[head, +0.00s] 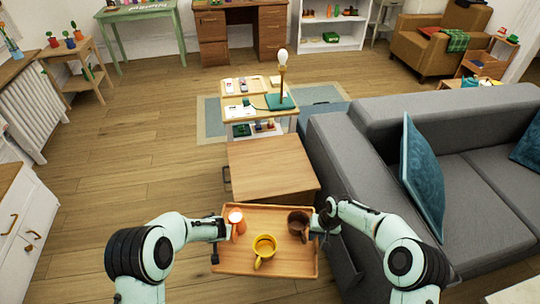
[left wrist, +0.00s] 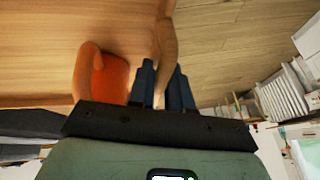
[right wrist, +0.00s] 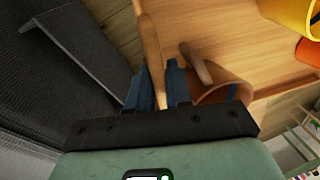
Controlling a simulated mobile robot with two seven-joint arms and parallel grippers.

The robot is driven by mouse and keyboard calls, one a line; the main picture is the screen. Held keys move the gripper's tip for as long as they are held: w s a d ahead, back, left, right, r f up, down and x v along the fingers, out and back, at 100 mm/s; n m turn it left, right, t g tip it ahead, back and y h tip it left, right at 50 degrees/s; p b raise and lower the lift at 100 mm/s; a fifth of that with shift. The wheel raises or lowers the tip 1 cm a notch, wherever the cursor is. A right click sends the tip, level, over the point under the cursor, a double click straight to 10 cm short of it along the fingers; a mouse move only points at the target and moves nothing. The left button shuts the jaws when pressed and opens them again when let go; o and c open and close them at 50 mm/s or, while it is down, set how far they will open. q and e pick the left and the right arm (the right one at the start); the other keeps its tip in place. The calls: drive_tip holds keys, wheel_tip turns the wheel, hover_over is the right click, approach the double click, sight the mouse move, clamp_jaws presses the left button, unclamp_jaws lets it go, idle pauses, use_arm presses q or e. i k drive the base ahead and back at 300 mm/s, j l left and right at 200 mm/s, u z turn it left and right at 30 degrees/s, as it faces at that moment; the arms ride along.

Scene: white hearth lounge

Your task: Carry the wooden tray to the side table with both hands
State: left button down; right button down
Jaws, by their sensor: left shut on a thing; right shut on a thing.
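The wooden tray (head: 291,262) is held level in front of me, with a yellow mug (head: 264,246), a brown mug (head: 298,224) and an orange mug (head: 238,226) upright on it. My left gripper (head: 217,232) is shut on the tray's left rim; the rim sits between its blue fingers in the left wrist view (left wrist: 164,45). My right gripper (head: 318,224) is shut on the right rim, close beside the brown mug, which also shows in the right wrist view (right wrist: 228,80). A bare wooden-topped table (head: 270,163) stands just beyond the tray, its near edge partly hidden.
A grey sofa (head: 350,130) stands close on the right. Behind the bare table, a low shelf unit (head: 265,118) carries a lamp (head: 282,75) and small items. Open wooden floor (head: 130,140) lies to the left, with a white cabinet (head: 30,225) at the far left.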

sight(271, 166)
drive_tip(key=i, duration=1.4)
